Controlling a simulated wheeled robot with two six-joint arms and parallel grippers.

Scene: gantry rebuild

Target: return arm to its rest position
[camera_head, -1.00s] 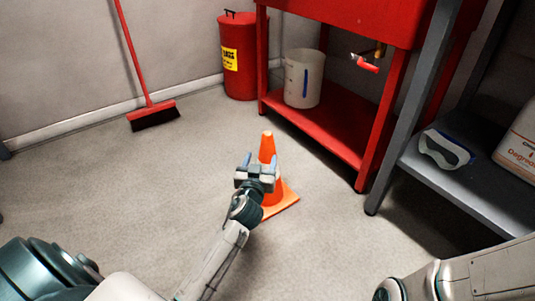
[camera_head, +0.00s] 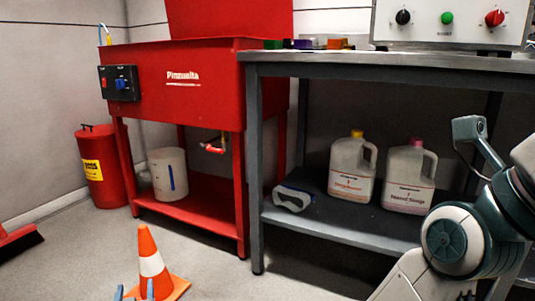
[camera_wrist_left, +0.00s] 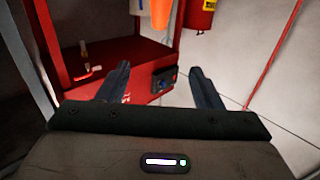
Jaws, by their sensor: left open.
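My left gripper (camera_head: 134,292) shows only by its blue-grey fingertips at the bottom edge of the head view, in front of the orange and white cone (camera_head: 152,262). In the left wrist view my left gripper (camera_wrist_left: 160,82) has its two fingers spread wide with nothing between them. An orange part of the cone (camera_wrist_left: 162,13) shows at the top there, beyond the fingers. My right arm (camera_head: 455,240) is folded at the right edge of the head view. A grey finger-like part (camera_head: 468,128) stands up beside it; its jaw opening cannot be made out.
A red washing stand (camera_head: 205,90) holds a white bucket (camera_head: 168,172) on its lower shelf. A red bin (camera_head: 102,165) stands left of it. A grey bench (camera_head: 390,68) carries two jugs and goggles (camera_head: 292,197) on its shelf, close to my right arm. Floor between cone and bench is clear.

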